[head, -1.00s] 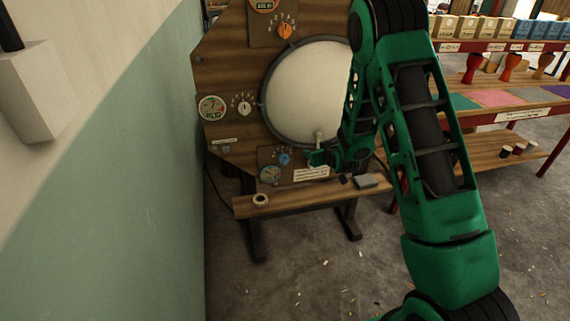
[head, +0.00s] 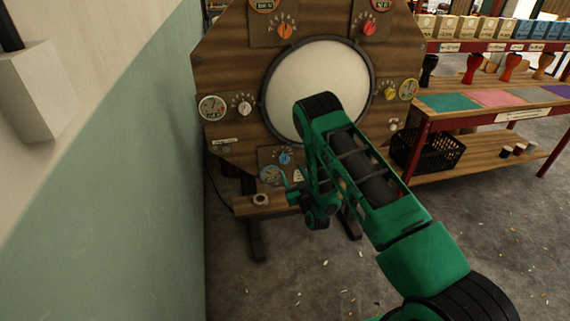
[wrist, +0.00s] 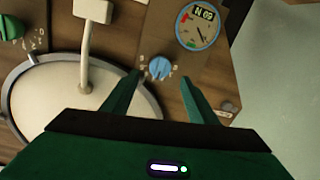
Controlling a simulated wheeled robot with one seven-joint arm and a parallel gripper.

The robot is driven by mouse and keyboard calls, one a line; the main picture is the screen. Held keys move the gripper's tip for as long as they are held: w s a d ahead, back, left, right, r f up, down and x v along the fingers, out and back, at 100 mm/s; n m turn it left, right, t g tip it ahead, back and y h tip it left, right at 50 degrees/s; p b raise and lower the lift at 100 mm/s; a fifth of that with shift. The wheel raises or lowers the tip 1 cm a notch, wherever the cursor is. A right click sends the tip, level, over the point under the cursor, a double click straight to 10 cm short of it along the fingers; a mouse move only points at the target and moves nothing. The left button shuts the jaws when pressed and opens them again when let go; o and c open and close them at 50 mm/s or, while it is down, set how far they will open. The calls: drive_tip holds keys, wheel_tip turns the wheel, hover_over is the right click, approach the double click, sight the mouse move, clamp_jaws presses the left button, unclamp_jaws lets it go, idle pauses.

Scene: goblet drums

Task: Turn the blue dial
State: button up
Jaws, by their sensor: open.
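The blue dial (head: 285,159) sits on the lower part of the wooden drum board, below the big white disc. It also shows in the wrist view (wrist: 159,68), with small marks around it. My gripper (head: 288,182) is just below and in front of the dial in the head view. In the wrist view my gripper (wrist: 161,78) is open and empty, with the dial seen between its two green fingertips. I cannot tell how much distance is left between fingertips and dial; no contact shows.
The white disc (head: 318,85) fills the board's middle, with orange (head: 285,31), red (head: 369,28), white (head: 245,107) and yellow (head: 390,93) dials around it. A white block on a stem (wrist: 93,10) stands beside my fingers. A ledge (head: 250,208) holds a small ring (head: 261,199).

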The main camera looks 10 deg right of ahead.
sight(285, 160)
drive_tip(key=w, duration=0.8)
drive_tip(key=shift+w+a, duration=0.2)
drive_tip(key=shift+a, duration=0.2)
drive_tip(key=shift+c, duration=0.3)
drive_tip(key=c, duration=1)
